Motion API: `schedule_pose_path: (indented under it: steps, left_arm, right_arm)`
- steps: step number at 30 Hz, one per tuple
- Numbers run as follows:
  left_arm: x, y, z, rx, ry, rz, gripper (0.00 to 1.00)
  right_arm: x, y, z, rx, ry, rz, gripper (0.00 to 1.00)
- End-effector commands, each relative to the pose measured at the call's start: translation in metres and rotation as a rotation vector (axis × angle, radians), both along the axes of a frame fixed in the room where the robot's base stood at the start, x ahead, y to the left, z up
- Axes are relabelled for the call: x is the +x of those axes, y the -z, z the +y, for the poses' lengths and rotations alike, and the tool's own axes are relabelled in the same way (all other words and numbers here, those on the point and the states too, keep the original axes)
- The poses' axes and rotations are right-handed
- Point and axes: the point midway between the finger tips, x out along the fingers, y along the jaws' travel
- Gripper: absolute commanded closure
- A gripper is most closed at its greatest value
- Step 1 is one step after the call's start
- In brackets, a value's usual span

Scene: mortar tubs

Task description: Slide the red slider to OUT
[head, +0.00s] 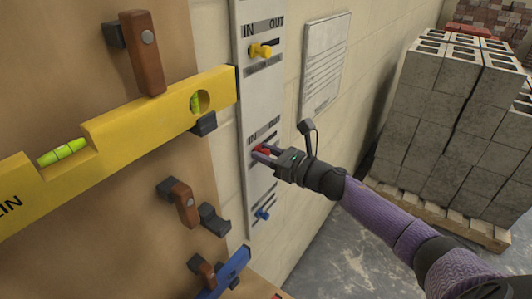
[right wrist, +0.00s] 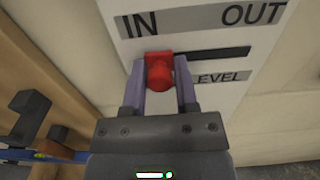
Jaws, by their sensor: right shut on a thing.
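The red slider (head: 263,150) sits on a tall white panel (head: 253,105) on the wall, under the IN and OUT labels. In the right wrist view the red slider (right wrist: 160,72) is at the IN end of its dark slot (right wrist: 212,53), which runs right toward OUT. My right gripper (head: 262,154) reaches in from the right and is shut on the red slider. In the right wrist view its two fingers (right wrist: 160,88) stand on either side of the red knob. My left gripper is not in view.
A yellow slider (head: 261,51) is above on the same panel and a blue slider (head: 262,214) is below. A yellow spirit level (head: 150,115) hangs on the wooden board at left. Grey blocks (head: 440,120) are stacked on a pallet at right.

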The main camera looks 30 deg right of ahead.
Motion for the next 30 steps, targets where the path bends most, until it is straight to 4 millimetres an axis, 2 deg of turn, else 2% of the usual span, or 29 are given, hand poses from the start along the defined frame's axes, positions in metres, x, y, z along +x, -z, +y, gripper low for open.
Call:
schedule_pose_path:
  steps: [12,30]
  left_arm:
    - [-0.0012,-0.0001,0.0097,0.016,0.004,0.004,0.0]
    - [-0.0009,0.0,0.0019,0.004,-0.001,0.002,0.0]
  right_arm:
    - [-0.0001,0.0,0.0,0.0,0.0,0.0,1.0]
    - [-0.0001,-0.0001,-0.0001,0.0,0.0,0.0,1.0]
